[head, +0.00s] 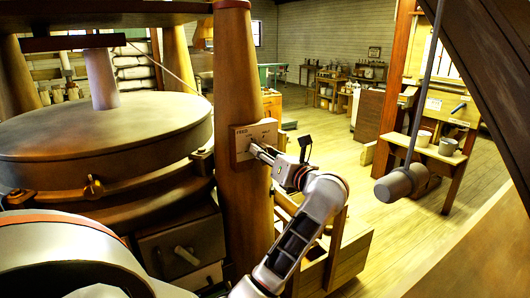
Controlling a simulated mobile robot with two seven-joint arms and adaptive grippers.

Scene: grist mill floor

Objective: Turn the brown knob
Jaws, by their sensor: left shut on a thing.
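A pale plate (241,147) lettered FEED is fixed to the thick brown wooden post (239,75) in the middle of the head view. My left gripper (257,150) reaches up to the plate from the lower right, its fingertips right at the plate's face. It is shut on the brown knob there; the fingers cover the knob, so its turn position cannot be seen. My right gripper is not in view.
A large round millstone casing (105,142) stands left of the post. A low wooden frame (340,262) is behind my left forearm. A grey cylinder (401,183) hangs on a rod at the right. Buckets (447,146) sit on a shelf. Open floor lies beyond.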

